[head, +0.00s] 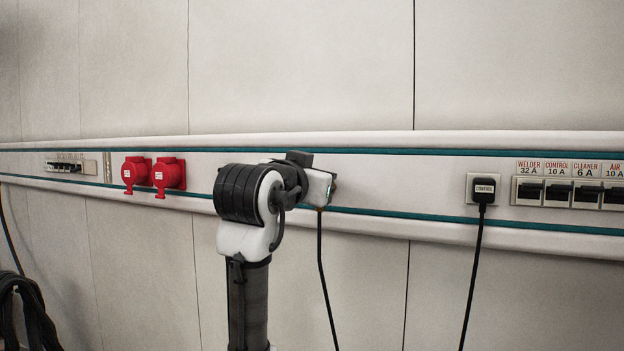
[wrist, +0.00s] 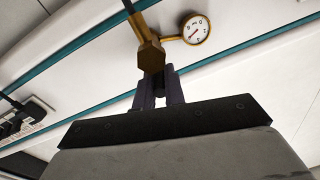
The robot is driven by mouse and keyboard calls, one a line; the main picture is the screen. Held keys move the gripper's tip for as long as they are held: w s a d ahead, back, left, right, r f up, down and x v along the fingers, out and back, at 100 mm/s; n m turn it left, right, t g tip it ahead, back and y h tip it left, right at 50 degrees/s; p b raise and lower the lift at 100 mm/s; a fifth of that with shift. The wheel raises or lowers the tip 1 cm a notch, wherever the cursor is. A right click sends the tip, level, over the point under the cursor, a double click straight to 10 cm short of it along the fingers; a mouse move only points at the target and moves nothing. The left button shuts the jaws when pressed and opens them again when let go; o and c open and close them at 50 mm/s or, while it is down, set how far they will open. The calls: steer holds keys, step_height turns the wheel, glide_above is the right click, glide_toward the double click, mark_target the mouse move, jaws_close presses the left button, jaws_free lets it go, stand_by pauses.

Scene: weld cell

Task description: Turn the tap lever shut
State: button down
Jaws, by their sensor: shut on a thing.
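The brass tap body (wrist: 150,57), with a hex end, shows in the wrist view just beyond my fingertips. My gripper (wrist: 160,80) is shut at the tap, and its dark fingers point at the wall rail. The tap lever is hidden between and behind the fingers, so I cannot see its angle. In the head view my own wrist covers the fingers and most of the tap; only a small brownish bit (head: 333,188) shows at its right.
A round gauge (wrist: 196,29) on a brass stem sits close beside the tap. Two red sockets (head: 167,174) are left along the rail. A black CONTROL plug (head: 484,188) with a cable and a row of labelled switches (head: 559,193) are right.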

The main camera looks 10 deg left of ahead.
steer(key=d+n+g+y, duration=0.1)
steer(key=n+g+y, duration=0.1)
steer(key=n+y, duration=0.2)
steer(key=w+d+n+g+y+b, duration=0.1)
steer(key=n+g+y, duration=0.1)
steer(key=n+y, duration=0.2)
steer(key=d+n+g+y, duration=0.2)
steer(key=n+y, duration=0.1)
steer(key=y, duration=0.5)
steer(key=shift+w+r+n+g, duration=0.1)
steer(key=shift+w+n+g, duration=0.3)
steer(key=shift+w+d+n+g+y, duration=0.1)
steer(key=shift+w+n+g+y, duration=0.05)
steer(key=shift+n+g+y, duration=0.5)
steer(key=shift+w+d+n+g+y, duration=0.15)
steer(key=shift+n+g+y, duration=0.3)
steer(key=shift+g, duration=0.3)
steer(key=c, duration=1.5)
jaws_free()
steer(key=shift+a, duration=0.1)
steer(key=b+v, duration=0.4)
steer(key=v, duration=0.9)
steer(key=shift+d+b, duration=0.3)
steer(key=shift+d, duration=0.15)
